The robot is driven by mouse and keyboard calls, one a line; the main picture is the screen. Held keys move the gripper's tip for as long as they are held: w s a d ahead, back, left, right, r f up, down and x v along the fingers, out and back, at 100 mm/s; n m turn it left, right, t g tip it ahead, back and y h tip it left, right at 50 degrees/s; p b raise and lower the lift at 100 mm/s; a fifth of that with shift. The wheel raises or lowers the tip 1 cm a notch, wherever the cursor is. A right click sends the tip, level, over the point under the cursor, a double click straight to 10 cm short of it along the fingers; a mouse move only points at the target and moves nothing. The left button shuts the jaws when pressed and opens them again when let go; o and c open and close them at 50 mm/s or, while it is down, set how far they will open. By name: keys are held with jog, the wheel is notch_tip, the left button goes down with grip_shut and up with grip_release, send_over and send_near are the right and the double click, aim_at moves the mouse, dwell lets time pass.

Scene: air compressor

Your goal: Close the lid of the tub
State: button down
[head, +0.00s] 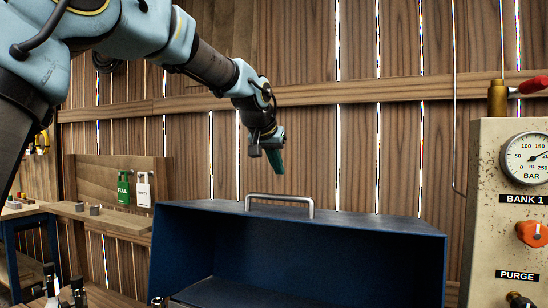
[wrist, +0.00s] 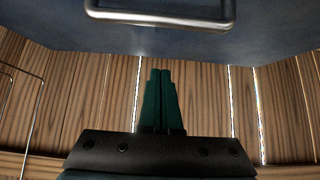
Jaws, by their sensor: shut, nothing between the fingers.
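The tub (head: 298,262) is a dark blue box in the lower middle of the head view. Its front side, facing me, stands open, and a dark inside shows. The upper blue panel is the lid (head: 375,222), with a metal bar handle (head: 280,198) on it. In the wrist view the handle (wrist: 160,18) crosses the top edge against the blue lid surface (wrist: 190,42). My gripper (head: 277,172) is above the handle, apart from it, fingers pointing down. Its green fingers (wrist: 159,74) are together and empty. The tub's lower part is cut off by the frame.
A beige panel (head: 490,200) with a gauge (head: 525,158) and an orange knob (head: 532,233) stands close on the right. A plank wall (head: 400,150) is behind. A wooden shelf (head: 105,215) with small parts is at left.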

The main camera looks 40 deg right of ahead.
jog(key=p+x, duration=0.1)
jog(key=x, duration=0.4)
jog(key=shift+d+f+p, duration=0.1)
jog(key=shift+d+p, duration=0.05)
jog(key=shift+p, duration=0.2)
jog(key=shift+s+a+f, duration=0.1)
jog(key=shift+s+a, duration=0.2)
jog(key=shift+a, duration=0.25)
jog(key=shift+s+a+f, duration=0.1)
jog(key=shift+s+a, duration=0.2)
jog(key=shift+a, duration=0.25)
jog(key=shift+s+a+f+p, duration=0.35)
jog(key=shift+a+f+p, duration=0.1)
jog(key=shift+a, duration=0.1)
jog(key=shift+f, duration=0.1)
